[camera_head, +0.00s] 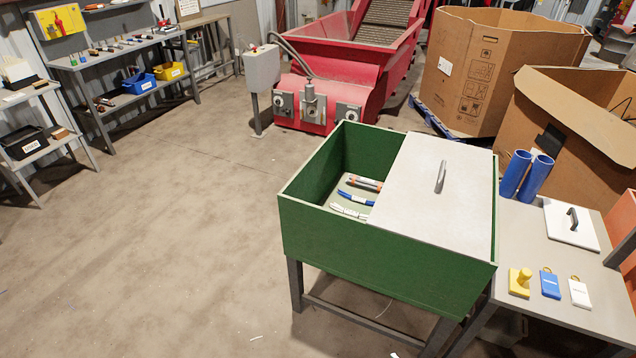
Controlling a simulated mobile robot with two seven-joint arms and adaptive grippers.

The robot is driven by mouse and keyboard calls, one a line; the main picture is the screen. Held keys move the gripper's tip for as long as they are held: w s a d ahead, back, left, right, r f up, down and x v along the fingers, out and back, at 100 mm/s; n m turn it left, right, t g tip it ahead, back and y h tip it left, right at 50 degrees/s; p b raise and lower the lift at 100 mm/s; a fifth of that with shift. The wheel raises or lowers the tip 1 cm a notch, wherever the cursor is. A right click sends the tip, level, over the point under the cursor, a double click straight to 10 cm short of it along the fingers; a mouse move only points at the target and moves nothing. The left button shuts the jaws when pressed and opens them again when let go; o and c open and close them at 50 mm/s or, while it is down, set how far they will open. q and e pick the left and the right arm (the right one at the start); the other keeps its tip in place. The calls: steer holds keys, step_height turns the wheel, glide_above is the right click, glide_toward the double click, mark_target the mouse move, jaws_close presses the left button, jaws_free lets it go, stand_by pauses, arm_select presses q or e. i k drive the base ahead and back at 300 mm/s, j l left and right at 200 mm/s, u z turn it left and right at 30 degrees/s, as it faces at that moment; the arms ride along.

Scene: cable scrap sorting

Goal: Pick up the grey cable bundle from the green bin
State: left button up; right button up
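The green bin (335,250) stands on grey legs in the middle of the camera_head view. Its left part is open, and a pale lid panel (430,195) with a metal handle covers its right part. In the open part lie a whitish-grey bundle (348,212) nearest the front, a blue bundle (357,198) with a pale band behind it, and an orange bundle (366,183) with pale parts at the back. The whitish-grey one looks closest to grey, but its exact colour is hard to tell. What lies under the lid panel is hidden. Neither of my grippers is in view.
Right of the bin, a grey table (560,305) holds blue tubes (525,175), a white plate with a handle (571,222), a yellow knobbed piece (520,282) and blue and white tags. Cardboard boxes (500,70) and a red machine (330,85) stand behind.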

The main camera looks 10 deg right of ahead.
mark_target(358, 181)
steer(key=i+j+u, duration=0.15)
steer(key=u, duration=0.25)
steer(key=i+j+u, duration=0.1)
steer(key=i+u, duration=0.35)
steer(key=u, duration=0.3)
steer(key=i+u, duration=0.4)
steer(key=i, duration=1.05)
steer(key=i+l+z, duration=0.1)
steer(key=i+z, duration=0.55)
steer(key=z, duration=0.15)
steer(key=i+j+z, duration=0.1)
steer(key=i+z, duration=0.3)
steer(key=i+l+z, duration=0.15)
steer(key=i+z, duration=0.85)
steer(key=i+j+z, duration=0.15)
steer(key=i+z, duration=0.25)
steer(key=i, duration=1.05)
steer(key=i+z, duration=0.35)
steer(key=i, duration=0.3)
steer(key=i+j+z, duration=0.2)
steer(key=i+z, duration=0.15)
steer(key=i, duration=0.3)
steer(key=i+l+z, duration=0.1)
steer(key=i+z, duration=1.35)
steer(key=i, duration=0.3)
steer(key=i+z, duration=0.4)
steer(key=i, duration=0.25)
steer(key=j, duration=0.1)
